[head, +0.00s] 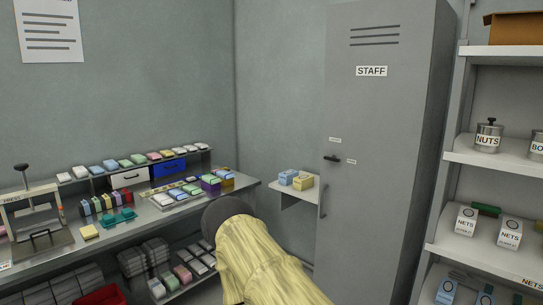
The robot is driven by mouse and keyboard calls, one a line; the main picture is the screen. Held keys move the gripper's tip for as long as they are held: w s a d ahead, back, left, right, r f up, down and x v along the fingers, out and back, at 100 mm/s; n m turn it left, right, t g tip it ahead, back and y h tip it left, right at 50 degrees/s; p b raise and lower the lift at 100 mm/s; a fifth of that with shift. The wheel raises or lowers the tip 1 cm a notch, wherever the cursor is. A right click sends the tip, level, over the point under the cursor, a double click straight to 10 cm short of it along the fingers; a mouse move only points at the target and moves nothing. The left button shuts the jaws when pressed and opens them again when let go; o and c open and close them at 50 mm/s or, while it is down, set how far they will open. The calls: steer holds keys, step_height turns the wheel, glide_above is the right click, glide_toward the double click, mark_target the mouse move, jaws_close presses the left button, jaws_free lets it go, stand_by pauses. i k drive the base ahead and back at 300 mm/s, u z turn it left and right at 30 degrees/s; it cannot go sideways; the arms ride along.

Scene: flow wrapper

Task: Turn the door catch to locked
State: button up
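The door catch (332,158) is a small dark lever on the left side of a tall grey locker door (372,115) marked STAFF. It lies roughly horizontal. One small white label (335,140) sits above it and another (351,162) sits to its right; both are too small to read. A vertical pull handle (323,201) is below the catch. My arm, in a yellow sleeve, rises from the bottom middle and ends in a dark rounded part left of the locker. My gripper's fingers do not show. Nothing of mine touches the catch.
A small wall shelf (284,201) with blue and yellow boxes stands just left of the locker. A workbench (147,222) with a press (35,222) and many small packs fills the left. Shelving (490,154) with tins and cartons is on the right. The locker front is unobstructed.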

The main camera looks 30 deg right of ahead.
mark_target(334, 158)
steer(key=i, duration=0.95)
steer(key=z, duration=0.95)
steer(key=i, duration=0.55)
steer(key=z, duration=0.45)
